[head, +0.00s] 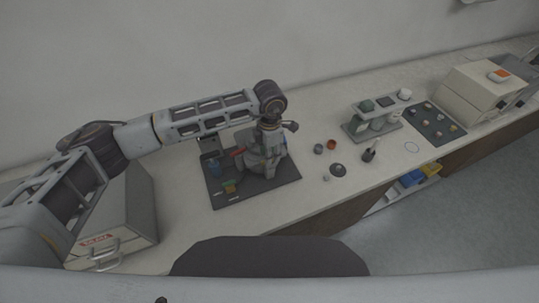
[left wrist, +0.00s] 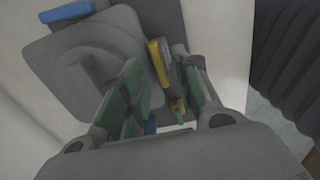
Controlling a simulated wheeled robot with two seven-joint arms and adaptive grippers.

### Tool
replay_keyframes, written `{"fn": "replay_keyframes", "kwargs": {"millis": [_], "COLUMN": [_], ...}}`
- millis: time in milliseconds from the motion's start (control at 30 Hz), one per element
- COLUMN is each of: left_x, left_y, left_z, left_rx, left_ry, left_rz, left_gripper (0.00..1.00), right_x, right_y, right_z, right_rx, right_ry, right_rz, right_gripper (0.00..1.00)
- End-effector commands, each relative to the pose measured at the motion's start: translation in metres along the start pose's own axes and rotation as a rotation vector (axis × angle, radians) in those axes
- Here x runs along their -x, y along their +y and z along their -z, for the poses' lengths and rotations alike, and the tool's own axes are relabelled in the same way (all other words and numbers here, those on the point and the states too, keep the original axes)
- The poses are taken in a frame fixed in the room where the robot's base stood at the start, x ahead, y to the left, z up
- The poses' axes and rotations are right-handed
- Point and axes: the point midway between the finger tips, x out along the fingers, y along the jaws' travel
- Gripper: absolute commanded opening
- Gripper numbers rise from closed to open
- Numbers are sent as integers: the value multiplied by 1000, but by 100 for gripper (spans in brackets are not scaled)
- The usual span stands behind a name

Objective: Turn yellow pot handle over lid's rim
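The yellow handle (left wrist: 159,62) shows in the left wrist view as an upright bar at the right edge of a grey rounded lid or plate (left wrist: 85,62). My left gripper (left wrist: 160,72) is open, with green-padded fingers apart. The yellow handle appears between the fingertips or just beyond them; I cannot tell whether they touch it. In the head view my left gripper (head: 268,142) points down over the grey press (head: 262,165) and hides much of its top, and the yellow handle cannot be made out there. My right gripper is not in view.
The press stands on a dark mat (head: 285,179). A blue bar (left wrist: 68,12) lies beyond the plate in the wrist view. A grey case (head: 130,205) stands at left.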

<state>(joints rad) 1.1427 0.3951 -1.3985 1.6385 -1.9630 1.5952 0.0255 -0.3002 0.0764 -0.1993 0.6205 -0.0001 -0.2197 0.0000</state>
Motion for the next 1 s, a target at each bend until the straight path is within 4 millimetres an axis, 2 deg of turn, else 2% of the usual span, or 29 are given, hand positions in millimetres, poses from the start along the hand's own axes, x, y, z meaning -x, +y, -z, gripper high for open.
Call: {"fn": "replay_keyframes", "kwargs": {"millis": [300, 633, 867, 1000], "left_x": [-23, -25, -25, -25], "left_y": [0, 0, 0, 0], "left_z": [0, 0, 0, 0], "left_rx": [1, 1, 1, 1], "left_ry": [0, 0, 0, 0], "left_rz": [-1, -1, -1, -1], "left_gripper": [32, 32, 3, 0], "right_x": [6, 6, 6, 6], "right_y": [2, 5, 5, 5], "right_z": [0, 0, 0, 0], "right_rx": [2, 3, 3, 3], "right_ry": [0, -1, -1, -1], "right_rz": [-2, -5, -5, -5], "right_gripper": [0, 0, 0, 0]}}
